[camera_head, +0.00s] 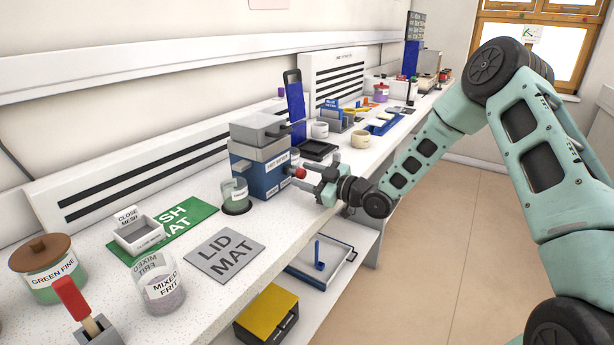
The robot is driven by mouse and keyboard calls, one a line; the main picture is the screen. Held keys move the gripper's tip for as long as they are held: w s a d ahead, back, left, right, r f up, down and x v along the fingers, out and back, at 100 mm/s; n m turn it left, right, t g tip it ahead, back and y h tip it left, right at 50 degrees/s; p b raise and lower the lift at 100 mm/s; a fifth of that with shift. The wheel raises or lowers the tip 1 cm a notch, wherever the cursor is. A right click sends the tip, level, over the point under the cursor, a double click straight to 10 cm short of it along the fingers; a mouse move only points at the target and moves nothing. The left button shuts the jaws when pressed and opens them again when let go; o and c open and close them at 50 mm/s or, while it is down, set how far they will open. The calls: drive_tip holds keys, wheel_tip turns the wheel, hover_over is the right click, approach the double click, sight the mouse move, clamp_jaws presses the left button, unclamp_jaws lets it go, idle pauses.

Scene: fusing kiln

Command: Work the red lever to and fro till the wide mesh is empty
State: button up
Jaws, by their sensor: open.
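A grey and blue boxy machine (262,160) stands on the bench with a small label on its front. A red ball knob (300,172) shows at its right front side, apparently the end of the lever; the lever's rod is hidden. My gripper (308,182) is open with its fingertips right at the knob; I cannot tell whether they touch it. No wide mesh can be made out; the machine's inside is hidden. A small white tray labelled close mesh (138,237) sits on the green mesh mat (185,222). A clear jar (236,196) stands against the machine's left side.
A grey lid mat (225,256) lies bare at the front. Jars of green fine (48,275) and mixed frit (160,289) and a red-handled tool (75,300) stand at left. A lower shelf holds a yellow-topped box (266,311).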

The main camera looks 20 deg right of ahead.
clamp_jaws()
drive_tip(key=s+a+b, duration=0.1)
drive_tip(key=a, duration=0.1)
drive_tip(key=s+a+b, duration=0.1)
drive_tip(key=s+a, duration=0.1)
drive_tip(key=shift+s+a+f, duration=0.1)
drive_tip(key=shift+s+a, duration=0.05)
drive_tip(key=shift+a, duration=0.1)
drive_tip(key=shift+s+a, duration=0.25)
drive_tip(key=shift+a, duration=0.1)
unclamp_jaws()
drive_tip(key=shift+s+a, duration=0.1)
drive_tip(key=shift+s+d, duration=0.1)
drive_tip(key=shift+d, duration=0.15)
drive_tip(key=b+v, duration=0.3)
drive_tip(key=v, duration=1.4)
